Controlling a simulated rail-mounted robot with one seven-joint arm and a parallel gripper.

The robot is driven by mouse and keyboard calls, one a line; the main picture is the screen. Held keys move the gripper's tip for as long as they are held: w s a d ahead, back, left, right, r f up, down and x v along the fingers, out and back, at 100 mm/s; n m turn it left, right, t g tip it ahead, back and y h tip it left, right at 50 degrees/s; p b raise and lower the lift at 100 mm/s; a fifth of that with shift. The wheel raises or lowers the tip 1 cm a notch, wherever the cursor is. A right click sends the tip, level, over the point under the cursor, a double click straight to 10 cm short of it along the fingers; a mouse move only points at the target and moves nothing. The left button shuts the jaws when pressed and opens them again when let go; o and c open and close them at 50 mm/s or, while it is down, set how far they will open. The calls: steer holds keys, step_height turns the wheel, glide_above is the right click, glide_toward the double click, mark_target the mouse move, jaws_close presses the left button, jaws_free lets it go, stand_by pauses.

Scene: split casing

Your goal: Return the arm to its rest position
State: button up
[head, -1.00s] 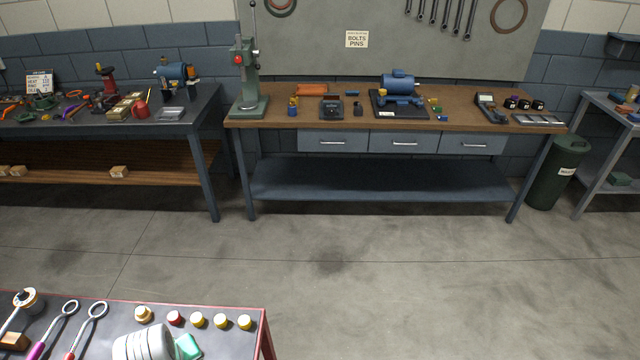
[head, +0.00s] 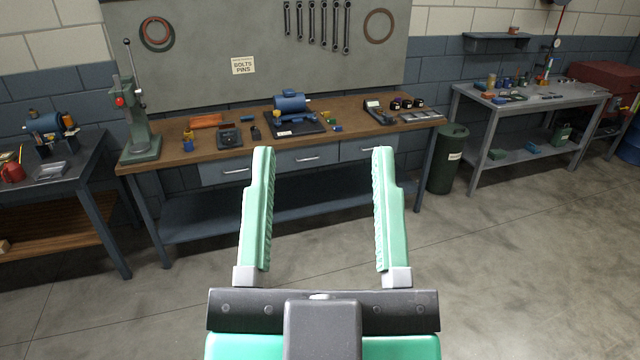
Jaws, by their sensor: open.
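My gripper (head: 323,155) is in the lower middle of the head view. Its two pale green fingers stand upright and wide apart, with nothing between them. The fingertips overlap the front of the wooden workbench in the picture, and the gripper touches nothing that I can see. The rest of my arm is mostly out of the frame below.
Behind stands the wooden workbench (head: 365,107) with a blue motor (head: 291,103) and a green press (head: 138,130). A dark green bin (head: 447,160) stands at its right, then a grey table (head: 540,99). A dark bench (head: 82,172) is at left. The concrete floor (head: 520,260) at right is clear.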

step_height(320, 180, up, 16)
steer(key=p, duration=1.5)
steer(key=shift+a+p, duration=0.15)
steer(key=shift+p, duration=0.25)
